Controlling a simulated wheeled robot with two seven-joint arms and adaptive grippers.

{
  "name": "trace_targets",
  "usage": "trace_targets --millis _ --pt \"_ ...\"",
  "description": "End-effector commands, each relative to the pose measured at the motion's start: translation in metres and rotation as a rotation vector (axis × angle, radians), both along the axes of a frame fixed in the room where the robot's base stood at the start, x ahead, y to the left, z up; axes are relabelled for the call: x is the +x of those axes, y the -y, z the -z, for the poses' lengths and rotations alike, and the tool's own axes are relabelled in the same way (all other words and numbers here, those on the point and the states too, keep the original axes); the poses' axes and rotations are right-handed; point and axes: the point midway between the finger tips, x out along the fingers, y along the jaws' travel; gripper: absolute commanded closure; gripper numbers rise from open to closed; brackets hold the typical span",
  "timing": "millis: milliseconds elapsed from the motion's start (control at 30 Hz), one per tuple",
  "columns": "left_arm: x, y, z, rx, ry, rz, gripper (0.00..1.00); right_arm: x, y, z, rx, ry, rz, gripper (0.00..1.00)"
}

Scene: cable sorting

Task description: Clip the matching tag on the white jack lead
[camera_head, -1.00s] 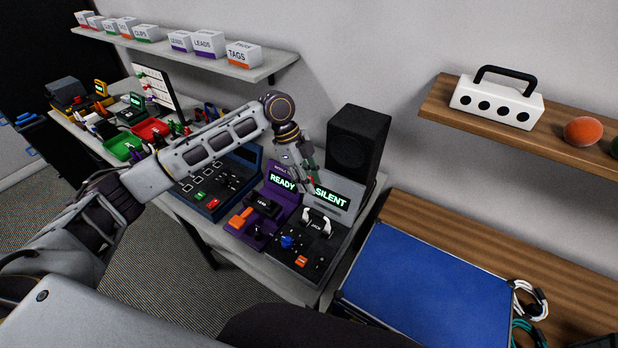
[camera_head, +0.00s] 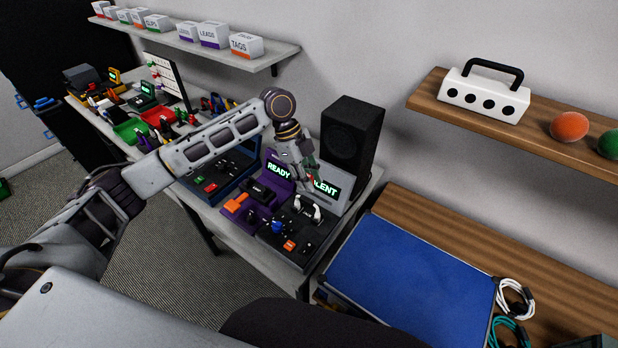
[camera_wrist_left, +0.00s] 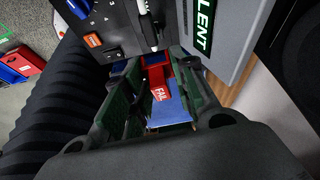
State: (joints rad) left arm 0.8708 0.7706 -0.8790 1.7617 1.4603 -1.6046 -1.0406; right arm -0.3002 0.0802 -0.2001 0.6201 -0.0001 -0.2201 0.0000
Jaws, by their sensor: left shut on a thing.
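A white-ended jack lead (camera_head: 317,212) seems to sit on the black tester (camera_head: 283,239) marked JACK; white plug bodies stand up from it. A white plug (camera_wrist_left: 148,22) also shows at the top of the left wrist view. My left gripper (camera_head: 311,184) is in front of the tester's lit screen (camera_head: 328,187) and hides its first letters. In the left wrist view my left gripper (camera_wrist_left: 155,100) is shut on a red tag (camera_wrist_left: 158,85) reading FAIL. The tag is apart from the white plug. My right gripper is not in view.
A purple tester (camera_head: 262,200) showing READY stands left of the black one. A black speaker (camera_head: 352,135) stands close behind. A blue mat (camera_head: 410,275) lies at right, with a white coiled cable (camera_head: 515,297) beside it. Trays and tools fill the bench's far left.

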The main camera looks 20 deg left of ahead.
Motion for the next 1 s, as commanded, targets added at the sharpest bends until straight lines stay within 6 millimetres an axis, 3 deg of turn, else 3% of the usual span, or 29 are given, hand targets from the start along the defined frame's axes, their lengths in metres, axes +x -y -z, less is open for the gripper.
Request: trace_targets --millis 1000 --pt "-0.0030 -0.0033 0.0029 0.000 0.001 0.066 0.85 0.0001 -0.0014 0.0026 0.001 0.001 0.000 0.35"
